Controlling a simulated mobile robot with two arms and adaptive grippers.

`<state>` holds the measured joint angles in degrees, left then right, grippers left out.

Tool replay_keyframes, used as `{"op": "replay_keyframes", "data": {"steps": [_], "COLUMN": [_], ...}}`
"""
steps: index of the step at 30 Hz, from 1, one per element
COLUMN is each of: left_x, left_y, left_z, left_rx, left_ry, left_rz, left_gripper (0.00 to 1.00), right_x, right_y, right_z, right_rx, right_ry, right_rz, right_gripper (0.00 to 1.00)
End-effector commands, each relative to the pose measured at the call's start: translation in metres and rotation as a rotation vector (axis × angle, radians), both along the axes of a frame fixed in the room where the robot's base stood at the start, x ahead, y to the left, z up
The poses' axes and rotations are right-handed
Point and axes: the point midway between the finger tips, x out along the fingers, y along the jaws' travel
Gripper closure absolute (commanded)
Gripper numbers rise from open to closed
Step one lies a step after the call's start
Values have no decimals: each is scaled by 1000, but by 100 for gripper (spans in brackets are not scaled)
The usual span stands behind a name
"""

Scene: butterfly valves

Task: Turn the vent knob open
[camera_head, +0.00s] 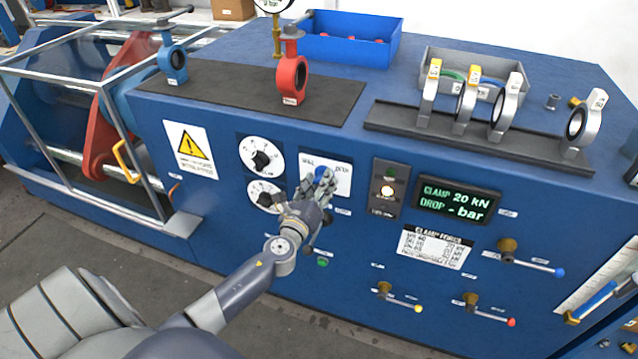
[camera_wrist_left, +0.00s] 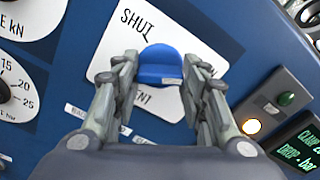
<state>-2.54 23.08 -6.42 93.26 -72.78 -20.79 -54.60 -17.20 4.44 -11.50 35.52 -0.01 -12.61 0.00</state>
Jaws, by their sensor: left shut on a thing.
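The vent knob (camera_head: 320,172) is blue and sits on a white plate (camera_head: 343,181) on the front of the blue machine. In the left wrist view the knob (camera_wrist_left: 160,68) lies between the fingers, and the plate (camera_wrist_left: 115,45) reads "SHUT" at the top; the lower label is partly hidden. The knob's bar looks nearly level across that view, at a slant to the lettering. My left gripper (camera_head: 318,183) is shut on the knob, with a finger on each side (camera_wrist_left: 162,75). My right gripper is not in view.
Two white dials (camera_head: 261,154) are left of the plate. A switch panel with a lit lamp (camera_head: 387,190) and a green-lettered display (camera_head: 457,202) are to its right. Lever valves (camera_head: 507,246) stick out lower right. Butterfly valves (camera_head: 291,78) stand on top of the machine.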

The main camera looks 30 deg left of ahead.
Motion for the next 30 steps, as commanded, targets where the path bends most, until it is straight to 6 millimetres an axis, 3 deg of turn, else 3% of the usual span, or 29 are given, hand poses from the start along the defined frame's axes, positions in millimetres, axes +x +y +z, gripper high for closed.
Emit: {"op": "replay_keyframes", "data": {"steps": [13,14,16,30], "left_x": [0,0,0,-9], "left_y": [0,0,0,-2], "left_z": [-1,-1,-1,-2], "left_rx": [11,11,10,8], "left_ry": [4,4,4,4], "left_rz": [-1,-1,-1,0], "left_gripper": [84,53,40,40], "right_x": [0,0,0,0], "right_y": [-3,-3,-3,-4], "right_z": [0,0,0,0], "right_rx": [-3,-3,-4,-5], "right_ry": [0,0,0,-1], "right_rz": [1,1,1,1], "right_gripper": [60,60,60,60]}}
